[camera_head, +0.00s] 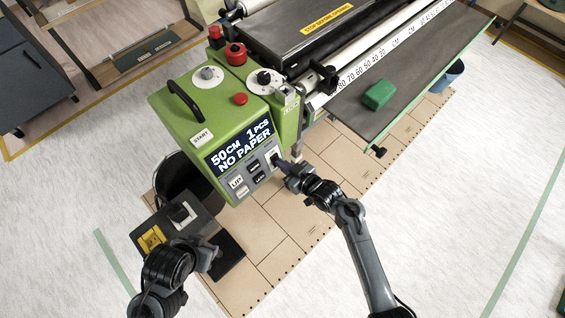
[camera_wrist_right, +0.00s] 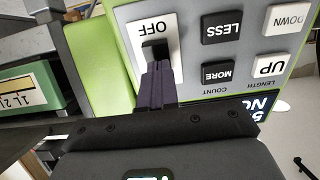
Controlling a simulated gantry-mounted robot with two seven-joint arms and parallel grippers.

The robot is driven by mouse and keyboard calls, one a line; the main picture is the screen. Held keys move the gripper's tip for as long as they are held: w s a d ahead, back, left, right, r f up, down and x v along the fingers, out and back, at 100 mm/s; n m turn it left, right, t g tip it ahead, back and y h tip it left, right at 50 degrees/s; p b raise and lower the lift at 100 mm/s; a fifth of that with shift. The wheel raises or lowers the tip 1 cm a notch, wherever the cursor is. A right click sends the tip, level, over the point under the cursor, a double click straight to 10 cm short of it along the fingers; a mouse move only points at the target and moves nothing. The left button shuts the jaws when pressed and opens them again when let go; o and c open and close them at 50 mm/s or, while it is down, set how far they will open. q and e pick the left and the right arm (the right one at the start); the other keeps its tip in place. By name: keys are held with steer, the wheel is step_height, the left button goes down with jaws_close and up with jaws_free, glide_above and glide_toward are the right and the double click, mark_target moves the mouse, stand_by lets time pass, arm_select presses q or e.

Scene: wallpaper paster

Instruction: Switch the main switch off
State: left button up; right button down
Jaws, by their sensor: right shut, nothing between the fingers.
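The main switch (camera_head: 273,156) is on the front panel of the green wallpaper paster, at the panel's right end. In the right wrist view it is a black rocker (camera_wrist_right: 153,49) on a white plate, with an upside-down "OFF" label beside it. My right gripper (camera_head: 281,164) is shut and empty, its fingertips at the switch. The fingertips (camera_wrist_right: 156,68) overlap the rocker's lower edge in the wrist view; I cannot tell whether they press it. My left gripper (camera_head: 209,262) is at the lower left, away from the panel; its fingers are unclear.
The lit display (camera_head: 240,147) reads "50 CM 1 PCS NO PAPER". The LESS button (camera_wrist_right: 222,31) and MORE button (camera_wrist_right: 217,73) sit close to the switch. A green block (camera_head: 379,94) lies on the grey table at the right. A black bin (camera_head: 182,177) stands below the machine.

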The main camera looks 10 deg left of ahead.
steer(key=p+v, duration=0.3)
steer(key=v, duration=1)
steer(key=shift+p, duration=0.3)
steer(key=shift+d, duration=0.1)
